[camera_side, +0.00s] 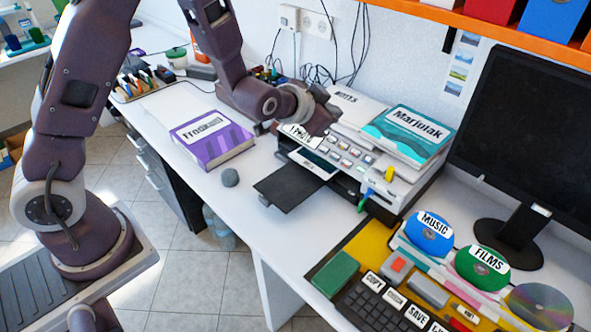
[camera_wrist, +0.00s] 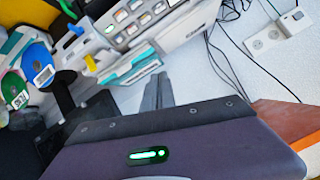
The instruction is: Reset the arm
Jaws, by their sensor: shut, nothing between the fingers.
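My gripper (camera_side: 326,119) is raised above the desk in the side view, in front of the printer (camera_side: 345,160). It holds nothing. In the wrist view its fingers (camera_wrist: 158,92) are together and point toward the printer and wall. The exact gap between the gripper and the printer cannot be told.
A purple book (camera_side: 212,139) lies left of the printer and a teal book (camera_side: 408,135) on it. A blue MUSIC disc (camera_side: 428,240) and a green FILMS disc (camera_side: 482,268) stand by the monitor (camera_side: 525,130). A dark keyboard (camera_side: 372,304) is in front. The desk's left front is mostly clear.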

